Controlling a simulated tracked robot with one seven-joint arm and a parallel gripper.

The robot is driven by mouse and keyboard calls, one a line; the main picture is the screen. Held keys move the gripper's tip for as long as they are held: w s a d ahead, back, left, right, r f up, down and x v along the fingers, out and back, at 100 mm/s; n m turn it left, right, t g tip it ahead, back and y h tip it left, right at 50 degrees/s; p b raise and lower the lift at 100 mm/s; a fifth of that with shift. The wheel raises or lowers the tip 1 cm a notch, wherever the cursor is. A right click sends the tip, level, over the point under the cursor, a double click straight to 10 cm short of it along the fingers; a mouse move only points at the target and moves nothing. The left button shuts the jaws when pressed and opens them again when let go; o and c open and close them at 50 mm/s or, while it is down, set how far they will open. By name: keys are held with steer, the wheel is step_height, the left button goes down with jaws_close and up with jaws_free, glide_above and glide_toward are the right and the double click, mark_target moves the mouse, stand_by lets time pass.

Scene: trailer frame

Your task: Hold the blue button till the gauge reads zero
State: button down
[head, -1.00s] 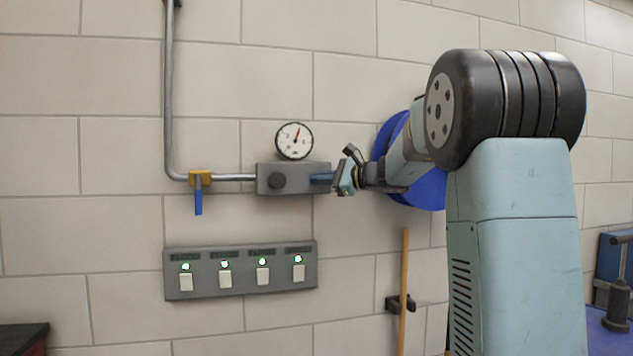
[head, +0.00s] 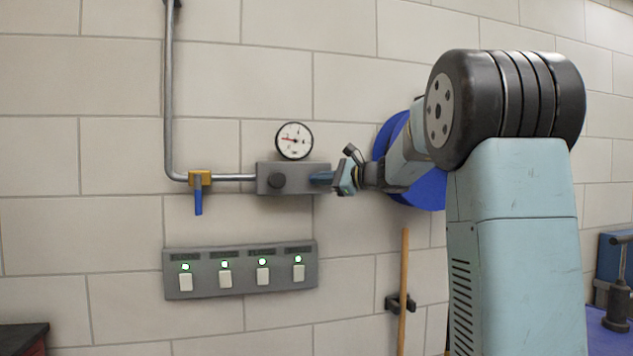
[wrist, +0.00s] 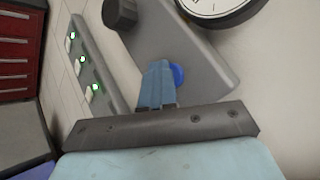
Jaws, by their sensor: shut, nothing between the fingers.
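The blue button (wrist: 178,75) shows as a round rim on the grey box (wrist: 205,62) in the wrist view. My gripper (wrist: 158,68) is shut and empty, its fingertips over the button and seemingly against it; they hide most of it. In the head view my gripper (head: 312,178) reaches the right part of the grey box (head: 262,180) from the right, and the button is hidden. The round white gauge (head: 294,141) sits above the box, its red needle pointing left. The gauge is cut off in the wrist view (wrist: 222,5), with its needle out of sight.
A dark knob (head: 277,181) sits on the box left of my gripper. A pipe with a blue-handled valve (head: 198,195) runs in from the left. A panel (head: 240,284) with several lit switches is below. A blue disc (head: 428,190) and a wooden pole (head: 403,280) are behind my arm.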

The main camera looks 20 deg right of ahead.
stand_by(0.7)
steer(key=shift+s, duration=0.95)
steer(key=s, duration=0.5)
